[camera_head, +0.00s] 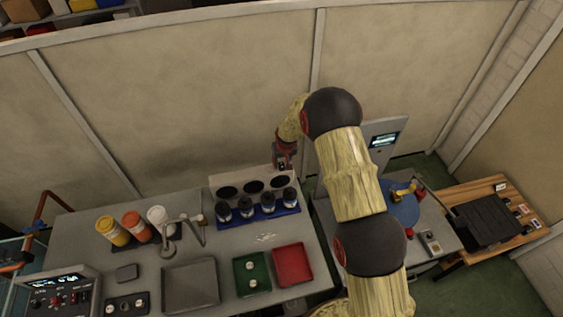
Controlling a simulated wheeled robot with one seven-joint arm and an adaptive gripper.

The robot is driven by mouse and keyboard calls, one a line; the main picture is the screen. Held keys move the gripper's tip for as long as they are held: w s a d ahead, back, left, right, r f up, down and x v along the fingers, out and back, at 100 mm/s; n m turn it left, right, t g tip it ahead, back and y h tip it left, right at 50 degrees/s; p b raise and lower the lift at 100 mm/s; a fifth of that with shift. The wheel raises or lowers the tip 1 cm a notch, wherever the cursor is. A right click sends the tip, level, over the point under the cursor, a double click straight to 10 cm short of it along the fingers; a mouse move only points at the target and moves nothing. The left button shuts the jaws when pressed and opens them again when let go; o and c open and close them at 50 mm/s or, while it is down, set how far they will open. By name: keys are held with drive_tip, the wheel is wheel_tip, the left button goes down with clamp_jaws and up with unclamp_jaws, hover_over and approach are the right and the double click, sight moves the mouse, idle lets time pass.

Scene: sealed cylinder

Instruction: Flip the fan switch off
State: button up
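My gripper (283,162) hangs at the end of my arm, above the back edge of the grey bench near a white holder with dark round openings (253,184). It is small and dark here, and I cannot tell whether its fingers are open or shut. No switch is clearly marked as the fan switch. A control box (58,297) with a lit display, knobs and small switches sits at the front left corner, far from my gripper. A small plate with two round knobs (127,305) lies to its right.
Several dark-capped bottles (246,209) stand in a blue rack below my gripper. Yellow, orange and white containers (131,224) stand at left. Grey (190,286), green (238,290) and red trays (293,266) lie in front. A panel with a screen (383,140) stands right of my arm.

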drive_tip(key=shift+o, duration=0.4)
drive_tip(key=v, duration=1.2)
drive_tip(key=s+d+f+g, duration=0.1)
drive_tip(key=s+f+g, duration=0.15)
drive_tip(key=s, duration=0.35)
drive_tip(key=s+d+r+t+b, duration=0.1)
drive_tip(key=s+d+r+b, duration=0.3)
drive_tip(key=s, duration=0.8)
drive_tip(key=s+d+r+m+t+b, duration=0.1)
drive_tip(key=s+d+r+t+b, duration=0.1)
drive_tip(key=s+d+r+b, duration=0.3)
drive_tip(key=s+d+r+m+t+b, duration=0.1)
drive_tip(key=s+d+r+b, duration=0.3)
drive_tip(key=s+b, duration=0.7)
drive_tip(key=s, duration=0.8)
drive_tip(key=shift+s+d+r+h, duration=0.2)
drive_tip(key=shift+d+r+h, duration=0.1)
drive_tip(key=shift+h, duration=0.1)
